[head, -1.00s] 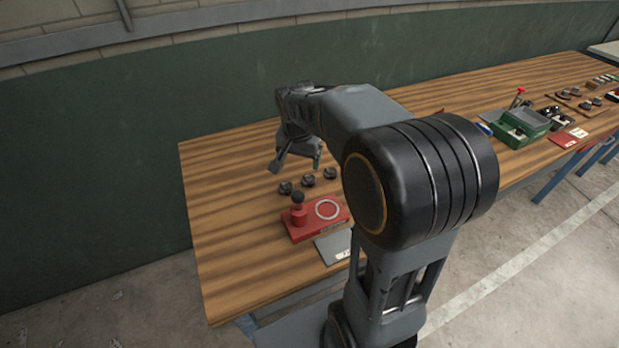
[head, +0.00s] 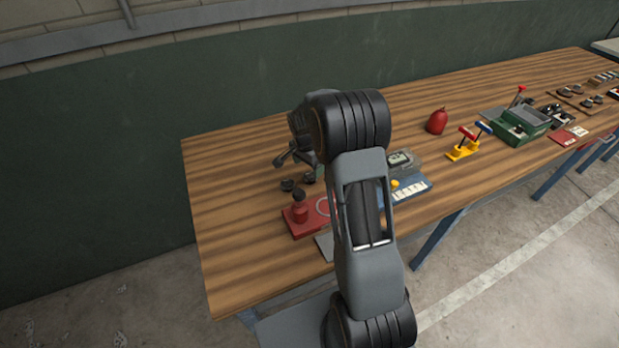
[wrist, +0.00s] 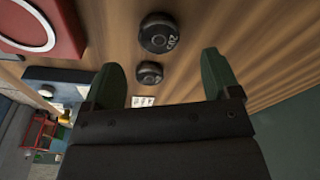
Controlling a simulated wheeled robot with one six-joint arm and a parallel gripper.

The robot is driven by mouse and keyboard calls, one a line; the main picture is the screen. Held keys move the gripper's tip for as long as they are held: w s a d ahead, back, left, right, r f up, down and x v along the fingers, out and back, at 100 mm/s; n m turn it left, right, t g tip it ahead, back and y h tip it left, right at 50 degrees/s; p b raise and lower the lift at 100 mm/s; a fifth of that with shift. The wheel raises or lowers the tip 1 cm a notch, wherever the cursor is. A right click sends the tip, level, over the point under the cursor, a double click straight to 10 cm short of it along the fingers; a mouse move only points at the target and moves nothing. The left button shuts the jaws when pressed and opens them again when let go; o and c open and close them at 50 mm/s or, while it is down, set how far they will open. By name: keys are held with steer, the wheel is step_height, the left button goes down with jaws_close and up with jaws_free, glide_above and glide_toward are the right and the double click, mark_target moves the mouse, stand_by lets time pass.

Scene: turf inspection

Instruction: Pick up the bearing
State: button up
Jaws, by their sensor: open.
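Small dark round bearings stand on the wooden bench. In the head view, one bearing (head: 287,185) and another bearing (head: 309,178) show behind a red fixture (head: 300,218); my arm hides part of this area. The wrist view shows a nearer bearing (wrist: 160,33) with pale markings and a farther bearing (wrist: 149,73). My gripper (head: 294,157) is just behind the bearings in the head view. In the wrist view my gripper (wrist: 160,68) is open, its green fingers apart. The farther bearing appears in the gap between them, with nothing gripped. Which bearing the task means cannot be told.
The red fixture with its white ring also shows in the wrist view (wrist: 45,35). To the right on the bench are a grey meter (head: 402,160), a red rounded object (head: 437,121), a yellow stand (head: 462,151) and a green box (head: 524,124). The bench's left end is clear.

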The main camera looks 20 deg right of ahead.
mark_target(310, 176)
steer(key=shift+w+d+f+p, duration=0.15)
steer(key=shift+f+p, duration=0.25)
steer(key=shift+f, duration=0.95)
steer(key=shift+s+d+f+p, duration=0.1)
steer(key=shift+f+p, duration=0.25)
steer(key=shift+f, duration=1)
steer(key=shift+c, duration=0.2)
steer(key=c, duration=1.1)
